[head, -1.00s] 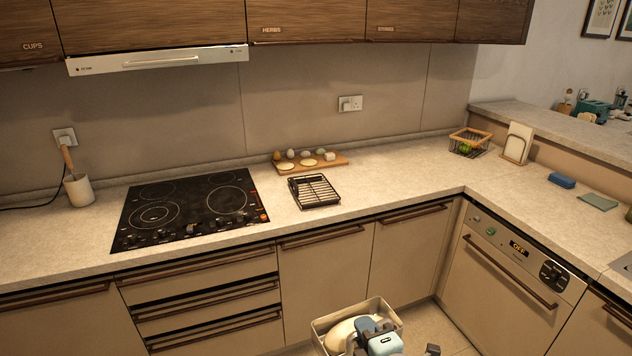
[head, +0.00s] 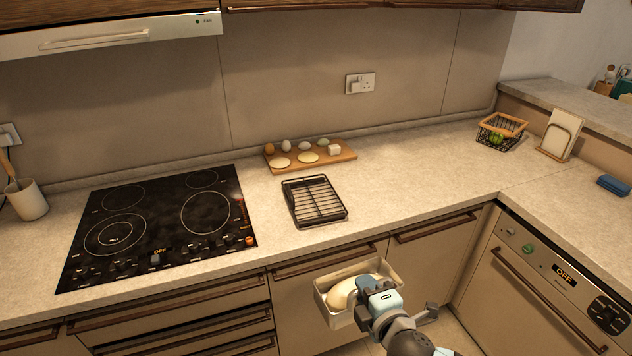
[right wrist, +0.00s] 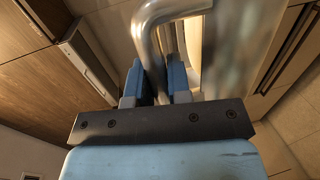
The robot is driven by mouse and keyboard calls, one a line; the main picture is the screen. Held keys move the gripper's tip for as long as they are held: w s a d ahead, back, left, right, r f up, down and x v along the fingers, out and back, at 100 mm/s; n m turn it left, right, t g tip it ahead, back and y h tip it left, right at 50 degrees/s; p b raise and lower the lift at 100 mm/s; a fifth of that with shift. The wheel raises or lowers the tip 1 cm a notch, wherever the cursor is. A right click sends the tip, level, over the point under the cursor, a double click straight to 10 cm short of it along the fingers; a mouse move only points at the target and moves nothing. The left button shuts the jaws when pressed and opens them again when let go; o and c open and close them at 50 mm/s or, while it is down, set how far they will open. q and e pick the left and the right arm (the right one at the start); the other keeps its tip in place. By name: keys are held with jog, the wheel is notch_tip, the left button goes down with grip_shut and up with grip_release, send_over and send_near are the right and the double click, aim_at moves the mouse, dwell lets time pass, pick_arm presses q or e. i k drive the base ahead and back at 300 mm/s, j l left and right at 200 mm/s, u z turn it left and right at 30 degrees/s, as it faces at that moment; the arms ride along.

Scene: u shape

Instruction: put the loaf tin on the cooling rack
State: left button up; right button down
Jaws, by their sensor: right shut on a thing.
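The cooling rack (head: 315,201) is a dark wire rack on the counter, behind the tin and slightly left. The rack is empty. My left gripper is not in view.
A black hob (head: 160,226) lies left of the rack. A wooden board (head: 335,156) with eggs and pale rounds lies behind it. A wire basket (head: 500,130) stands at the back right. The counter right of the rack is clear.

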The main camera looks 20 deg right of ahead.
aim_at(321, 188)
jog(key=i+l, duration=0.2)
jog(key=i, duration=0.2)
jog(key=i+l, duration=0.25)
jog(key=i, duration=0.15)
jog(key=i+l, duration=0.2)
jog(key=i, duration=0.25)
